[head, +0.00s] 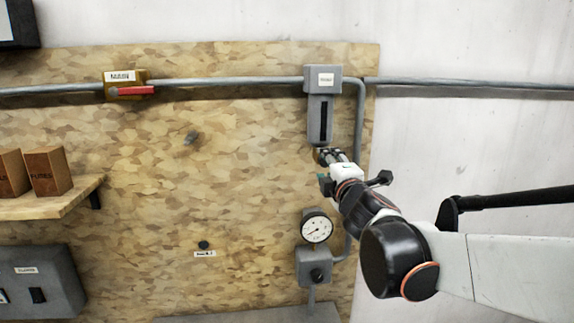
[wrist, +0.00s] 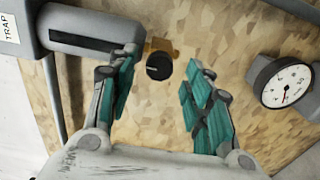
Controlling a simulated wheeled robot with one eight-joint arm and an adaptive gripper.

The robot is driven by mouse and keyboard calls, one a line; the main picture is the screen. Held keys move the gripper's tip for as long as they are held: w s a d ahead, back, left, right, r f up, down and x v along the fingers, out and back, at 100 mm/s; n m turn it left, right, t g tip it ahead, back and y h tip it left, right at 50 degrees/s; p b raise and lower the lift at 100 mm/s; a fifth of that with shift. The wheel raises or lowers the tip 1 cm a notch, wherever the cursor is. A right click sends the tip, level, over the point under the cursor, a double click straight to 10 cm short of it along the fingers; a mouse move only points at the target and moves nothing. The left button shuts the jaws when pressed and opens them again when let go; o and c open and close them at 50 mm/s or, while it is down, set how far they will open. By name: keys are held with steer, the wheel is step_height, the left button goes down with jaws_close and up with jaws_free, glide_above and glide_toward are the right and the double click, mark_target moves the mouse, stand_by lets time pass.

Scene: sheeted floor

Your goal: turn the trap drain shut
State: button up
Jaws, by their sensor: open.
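The trap (head: 323,78) is a grey box with a white label and a dark slotted lower part, mounted on the board. In the wrist view its label (wrist: 8,27) reads TRAP. A round black knob (wrist: 158,66) sits beside a small brass fitting (wrist: 160,46) at the end of the trap. In the wrist view my gripper (wrist: 161,76) is open, with green pads on either side of the knob. I see no pad touching it; the depth is unclear.
A pressure gauge (head: 316,228) stands below my gripper, above a grey box with a black knob (head: 317,274). A grey pipe (head: 361,140) runs down right of the trap. A red-handled valve (head: 130,91) and a shelf (head: 50,200) are at left. The board between is mostly clear.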

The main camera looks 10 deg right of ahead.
steer(key=s, duration=1.1)
steer(key=shift+f, duration=0.1)
steer(key=s+d+f+m+g+h+b, duration=0.25)
steer(key=s+f+m+b, duration=0.35)
steer(key=f, duration=0.5)
steer(key=s+d+f+m+g+h+b, duration=0.1)
steer(key=d+f+m+g+b, duration=0.3)
steer(key=f+b, duration=0.6)
steer(key=s+a+f+m+g+y+b, duration=0.1)
steer(key=s+a+f+m+b, duration=0.1)
steer(key=f, duration=0.6)
steer(key=s+a+f+m+g+y+b, duration=0.1)
steer(key=s+a+f+m+g+b, duration=0.1)
steer(key=s+f, duration=0.4)
steer(key=s+a+f+m+g+y+b, duration=0.1)
steer(key=s+f+m+b, duration=0.3)
steer(key=f, duration=0.7)
steer(key=shift+s+a+f+b, duration=0.25)
steer(key=shift+a+b, duration=0.5)
steer(key=shift+b, duration=0.35)
